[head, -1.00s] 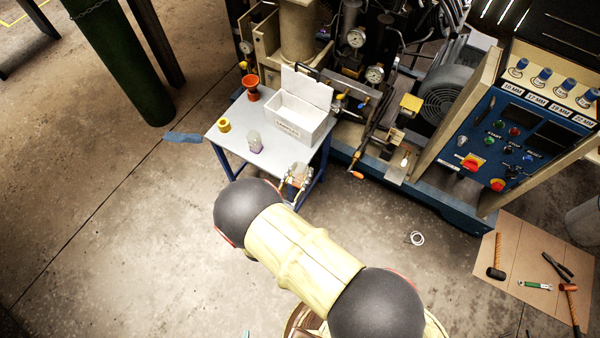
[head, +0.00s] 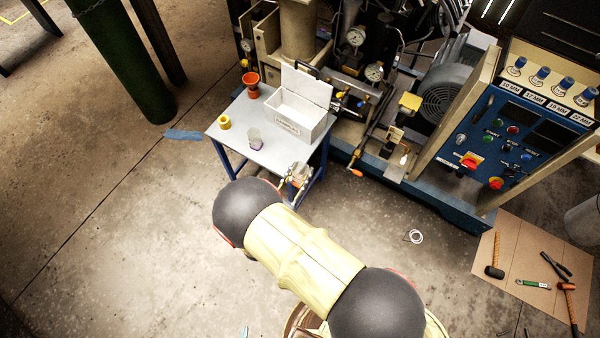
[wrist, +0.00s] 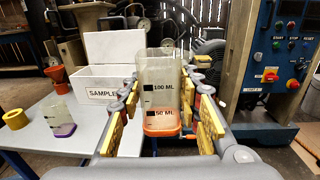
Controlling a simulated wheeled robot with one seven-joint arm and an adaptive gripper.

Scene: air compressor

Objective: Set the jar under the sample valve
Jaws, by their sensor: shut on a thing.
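My gripper (wrist: 165,118) is shut on a clear jar (wrist: 160,82). The jar is upright, marked 100 ML and 50 ML, with orange at its bottom. In the head view the jar (head: 299,173) and my gripper (head: 291,181) are at the near right corner of the small table, partly hidden by my arm. I cannot tell which one is the sample valve.
The table (head: 232,136) bears a white open-lidded box (head: 292,127) labelled SAMPLES, a second clear jar with purple (head: 255,140), a yellow ring (head: 224,122) and an orange funnel (head: 250,84). An orange-tipped lever (head: 356,173) sticks out from the compressor.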

